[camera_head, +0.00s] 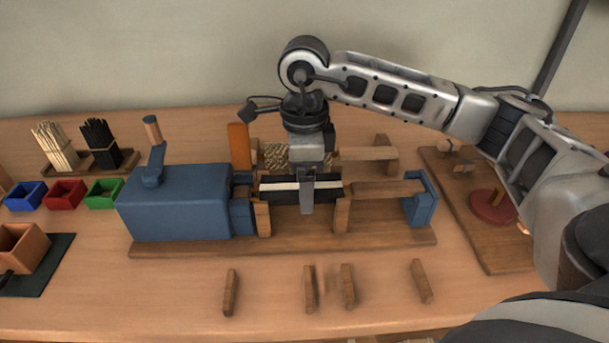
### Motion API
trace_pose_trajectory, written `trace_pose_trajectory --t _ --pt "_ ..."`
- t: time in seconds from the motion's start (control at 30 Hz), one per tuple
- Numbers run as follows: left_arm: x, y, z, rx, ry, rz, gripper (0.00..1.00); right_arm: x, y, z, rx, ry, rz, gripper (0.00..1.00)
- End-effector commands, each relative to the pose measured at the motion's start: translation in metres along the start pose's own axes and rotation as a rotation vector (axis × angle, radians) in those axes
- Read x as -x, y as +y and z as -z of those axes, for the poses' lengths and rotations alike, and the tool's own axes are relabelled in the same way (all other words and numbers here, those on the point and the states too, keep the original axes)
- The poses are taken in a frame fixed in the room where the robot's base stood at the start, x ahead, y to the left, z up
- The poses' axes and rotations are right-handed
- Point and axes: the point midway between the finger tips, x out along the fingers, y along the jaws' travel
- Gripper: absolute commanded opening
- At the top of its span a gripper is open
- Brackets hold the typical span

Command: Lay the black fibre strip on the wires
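A dark strip (275,197) with a cream band along it lies level between two wooden posts of the blue machine (175,203). I cannot tell the black fibre from whatever is under it, and no separate wires can be made out. My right gripper (307,205) points straight down over the middle of the strip. One finger hangs in front of the strip's near side; the other finger is hidden, so I cannot tell whether it grips. My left gripper is not in view.
Black bristles (98,140) and pale bristles (54,145) stand in a wooden holder at the left, behind blue, red and green bins (66,194). Several small wooden blocks (230,293) lie in front of the machine. A wooden board (505,258) with a red disc is at the right.

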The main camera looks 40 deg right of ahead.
Motion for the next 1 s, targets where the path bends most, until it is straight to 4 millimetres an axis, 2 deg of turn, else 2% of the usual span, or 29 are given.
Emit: trace_pose_trajectory --t 0.03,0.23,0.43,0.47,0.8,1.0 --pt "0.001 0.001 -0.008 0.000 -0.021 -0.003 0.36 0.000 0.000 0.000 0.000 0.000 0.000 0.83" --pt "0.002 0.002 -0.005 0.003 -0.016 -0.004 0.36 0.000 0.000 0.000 0.000 0.000 -0.001 0.83" --pt "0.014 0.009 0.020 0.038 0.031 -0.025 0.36 0.000 0.000 0.000 0.000 0.000 0.000 0.83" --pt "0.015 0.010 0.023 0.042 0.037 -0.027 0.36 0.004 0.000 -0.001 0.000 -0.002 0.002 0.83" --pt "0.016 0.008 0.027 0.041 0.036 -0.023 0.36 0.095 -0.001 -0.001 0.000 -0.004 0.005 0.83" --pt "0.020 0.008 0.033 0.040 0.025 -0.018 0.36 0.138 -0.001 0.000 0.000 -0.002 0.005 0.83"
